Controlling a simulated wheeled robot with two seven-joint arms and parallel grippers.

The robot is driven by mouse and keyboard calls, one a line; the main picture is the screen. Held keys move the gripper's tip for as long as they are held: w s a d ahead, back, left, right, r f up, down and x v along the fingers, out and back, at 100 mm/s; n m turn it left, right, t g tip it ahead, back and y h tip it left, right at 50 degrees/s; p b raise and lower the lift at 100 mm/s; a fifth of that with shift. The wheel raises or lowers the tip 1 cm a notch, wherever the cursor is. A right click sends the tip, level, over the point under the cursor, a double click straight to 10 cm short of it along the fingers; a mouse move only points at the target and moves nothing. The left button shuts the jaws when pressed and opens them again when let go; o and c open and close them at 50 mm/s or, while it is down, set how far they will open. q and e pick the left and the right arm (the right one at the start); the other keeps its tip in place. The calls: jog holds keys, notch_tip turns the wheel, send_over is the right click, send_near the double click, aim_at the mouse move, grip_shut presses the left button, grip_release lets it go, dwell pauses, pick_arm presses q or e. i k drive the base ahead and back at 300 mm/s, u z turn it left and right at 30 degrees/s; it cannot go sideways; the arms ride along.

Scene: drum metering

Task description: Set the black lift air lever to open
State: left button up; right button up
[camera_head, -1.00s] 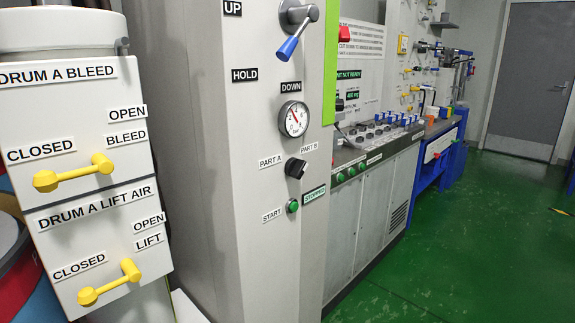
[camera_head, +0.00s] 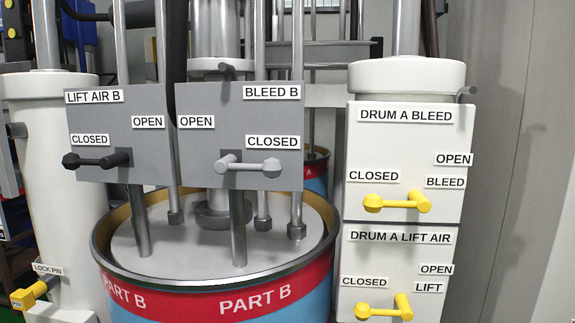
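The black lift air lever (camera_head: 97,160) is on the left grey panel (camera_head: 95,118) labelled LIFT AIR B. Its handle points left from its pivot, under the CLOSED label (camera_head: 90,140). The OPEN label (camera_head: 148,122) is up and to the right of the pivot. Neither of my grippers is in view.
Yellow levers for drum A bleed (camera_head: 397,203) and lift air (camera_head: 385,309) are on white boxes at right. A Part B drum (camera_head: 270,297) stands below the panels. A yellow lock pin (camera_head: 30,293) is at lower left.

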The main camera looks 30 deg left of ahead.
aim_at(71, 161)
jog(key=u, duration=1.95)
jog(key=k, duration=0.2)
jog(key=z, duration=0.9)
jog(key=i, duration=0.2)
jog(key=u, duration=0.45)
